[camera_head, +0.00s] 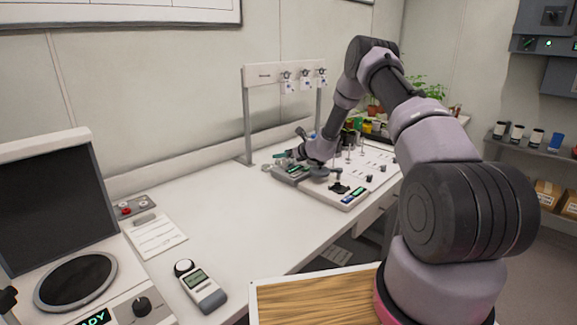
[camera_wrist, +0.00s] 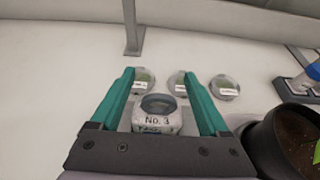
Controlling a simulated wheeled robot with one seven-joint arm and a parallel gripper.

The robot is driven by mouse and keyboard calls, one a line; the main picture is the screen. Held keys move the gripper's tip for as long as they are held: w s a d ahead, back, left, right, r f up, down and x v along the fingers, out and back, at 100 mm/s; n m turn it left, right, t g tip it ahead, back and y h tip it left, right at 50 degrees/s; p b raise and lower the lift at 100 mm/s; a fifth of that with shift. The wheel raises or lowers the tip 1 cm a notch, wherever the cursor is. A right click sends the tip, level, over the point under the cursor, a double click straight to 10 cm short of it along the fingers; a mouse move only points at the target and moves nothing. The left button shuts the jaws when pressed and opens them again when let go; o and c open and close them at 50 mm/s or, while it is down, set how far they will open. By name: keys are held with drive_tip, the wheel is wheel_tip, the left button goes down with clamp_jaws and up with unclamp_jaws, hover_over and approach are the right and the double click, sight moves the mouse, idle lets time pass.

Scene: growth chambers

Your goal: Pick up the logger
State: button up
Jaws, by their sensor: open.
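My gripper (camera_wrist: 158,73) is open, its two teal fingers apart. In the wrist view a small whitish block (camera_wrist: 157,120) with a dark round top and a "No. 3" label shows between the fingers, low in the picture; I cannot tell if they touch it. No label names the logger, so I cannot tell if this block is it. In the head view my gripper (camera_head: 283,155) is low over the far part of the bench, and the block cannot be made out there. A handheld meter (camera_head: 201,288) with a small screen and round sensor lies on the near bench, far from my gripper.
Round labelled dishes (camera_wrist: 225,87) lie beyond the fingers. A dark pot (camera_wrist: 285,140) stands close on the right. A rack post (camera_wrist: 132,28) rises behind. In the head view a white tray (camera_head: 345,200) with small parts is right of my gripper; the bench middle is clear.

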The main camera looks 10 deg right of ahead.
clamp_jaws()
drive_tip(key=shift+r, duration=0.1)
wheel_tip(320, 180, up, 10)
idle(0.5)
